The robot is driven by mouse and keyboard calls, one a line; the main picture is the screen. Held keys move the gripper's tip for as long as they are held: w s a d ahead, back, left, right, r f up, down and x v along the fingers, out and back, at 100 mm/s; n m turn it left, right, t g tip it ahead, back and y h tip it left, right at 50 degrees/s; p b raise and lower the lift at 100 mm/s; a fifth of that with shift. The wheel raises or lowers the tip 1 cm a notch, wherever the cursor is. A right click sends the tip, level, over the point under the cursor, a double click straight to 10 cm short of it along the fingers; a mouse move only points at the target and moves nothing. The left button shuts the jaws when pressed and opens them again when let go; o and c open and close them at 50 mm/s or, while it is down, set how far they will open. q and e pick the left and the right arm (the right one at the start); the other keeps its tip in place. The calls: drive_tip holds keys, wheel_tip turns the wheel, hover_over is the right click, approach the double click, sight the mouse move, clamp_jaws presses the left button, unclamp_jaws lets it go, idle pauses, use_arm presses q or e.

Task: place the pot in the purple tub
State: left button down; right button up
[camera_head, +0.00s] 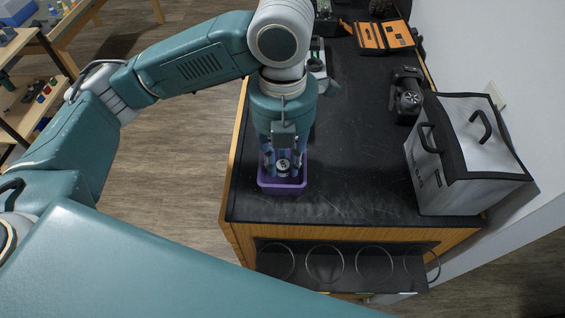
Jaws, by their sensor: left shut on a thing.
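The purple tub (282,189) stands on the black worktop near its front left edge. My left gripper (283,160) comes down from above and points into the tub. It is shut on a small dark round thing with a pale marked top, which I take to be the pot (283,168). The pot shows between the fingers, within the tub's outline. The fingers and wrist hide the back of the tub, and I cannot tell whether the pot touches the tub's floor. My right gripper is not in view.
A grey bag with black handles (462,160) stands at the right of the worktop (350,165). Behind it are a black wheeled item (406,97) and an open orange case (385,36). The worktop between tub and bag is clear. Rings (325,264) hang below the front edge.

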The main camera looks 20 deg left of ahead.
sight(283, 164)
use_arm(q)
drive_tip(key=shift+f, duration=1.05)
drive_tip(key=shift+f, duration=0.1)
drive_tip(key=c, duration=1.7)
unclamp_jaws()
drive_tip(key=shift+c, duration=0.2)
wheel_tip(283, 164, up, 12)
drive_tip(key=b, duration=0.1)
